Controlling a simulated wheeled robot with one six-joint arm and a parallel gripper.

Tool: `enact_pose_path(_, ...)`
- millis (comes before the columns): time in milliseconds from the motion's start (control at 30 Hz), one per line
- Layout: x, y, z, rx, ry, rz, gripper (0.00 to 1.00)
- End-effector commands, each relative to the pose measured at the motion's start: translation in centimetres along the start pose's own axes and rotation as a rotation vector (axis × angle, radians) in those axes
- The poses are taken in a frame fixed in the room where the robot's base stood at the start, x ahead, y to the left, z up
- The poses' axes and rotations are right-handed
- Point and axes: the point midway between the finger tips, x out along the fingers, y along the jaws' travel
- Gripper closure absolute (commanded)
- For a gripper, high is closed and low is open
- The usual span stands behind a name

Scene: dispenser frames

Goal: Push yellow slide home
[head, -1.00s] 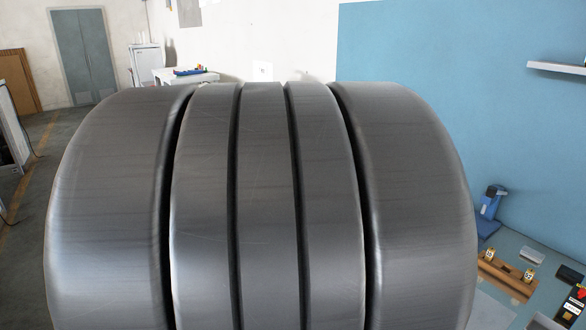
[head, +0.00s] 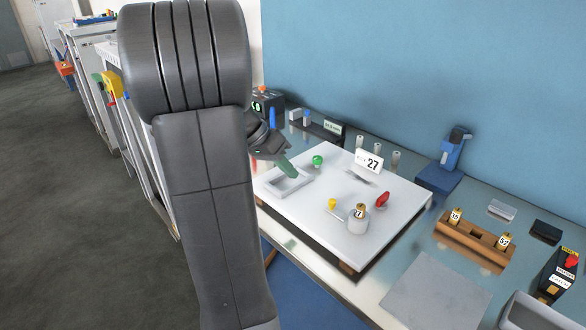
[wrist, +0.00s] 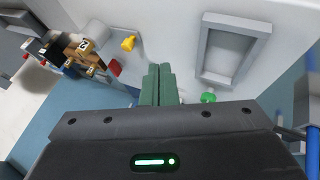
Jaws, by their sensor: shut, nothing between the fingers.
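The yellow slide's small knob (head: 332,204) stands on the white dispenser board (head: 400,200), left of a grey cup holding a brass piece marked 27 (head: 359,211). The yellow knob also shows in the wrist view (wrist: 128,43), beyond and left of my fingertips. My gripper (head: 292,172) has green fingers, shut and empty, above the board near the grey rectangular frame (head: 270,184). The fingers show together in the wrist view (wrist: 160,68), apart from the yellow knob. The slide's track is too small to make out clearly.
A green knob (head: 317,160) and a red knob (head: 382,199) stand on the board. A sign reading 27 (head: 369,161) stands at its back. A wooden rack (head: 470,243) with brass pieces is to the right. A blue device (head: 447,163) stands behind.

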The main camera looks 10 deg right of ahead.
Motion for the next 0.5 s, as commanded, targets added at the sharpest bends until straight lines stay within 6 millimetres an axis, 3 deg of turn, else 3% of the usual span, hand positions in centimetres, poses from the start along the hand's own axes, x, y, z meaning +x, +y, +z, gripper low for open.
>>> enact_pose_path(300, 7.0, 0.1, 0.1, -0.003, -0.004, 0.005, 1.0)
enact_pose_path(500, 8.4, 2.6, 0.0, 0.0, -0.003, 0.001, 1.0)
